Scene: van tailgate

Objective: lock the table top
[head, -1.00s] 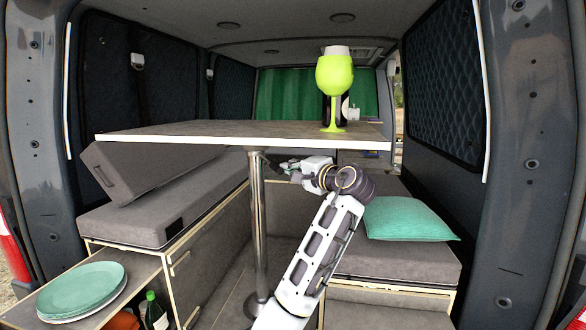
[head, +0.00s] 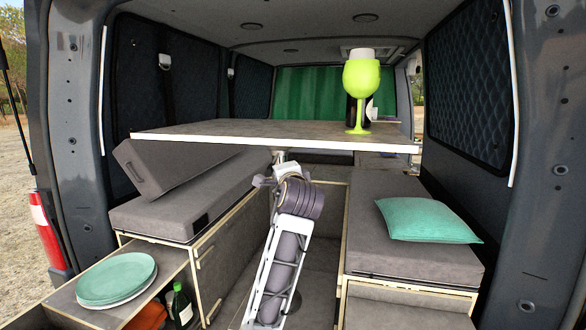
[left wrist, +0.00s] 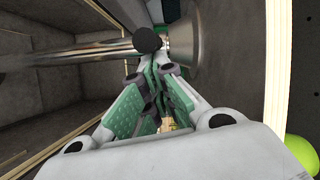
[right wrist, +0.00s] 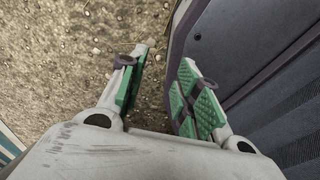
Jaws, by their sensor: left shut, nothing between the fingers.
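The grey table top (head: 270,134) with a white edge stands level on one metal leg. My left arm hides most of that leg in the head view. In the left wrist view the shiny leg (left wrist: 70,58) runs in from the left into a flared metal collar (left wrist: 210,40) under the top. A round black knob (left wrist: 149,40) sits at the leg beside the collar. My left gripper (left wrist: 152,66) is shut and empty, its tips just at the knob; I cannot tell whether they touch. My right gripper (right wrist: 164,62) is open and empty over gravelly ground outside.
A green glass (head: 361,92) and a dark bottle (head: 350,108) stand on the top. A tilted cushion (head: 170,160) leans on the left bench, a teal pillow (head: 428,219) lies on the right one. Plates (head: 116,278) sit at lower left.

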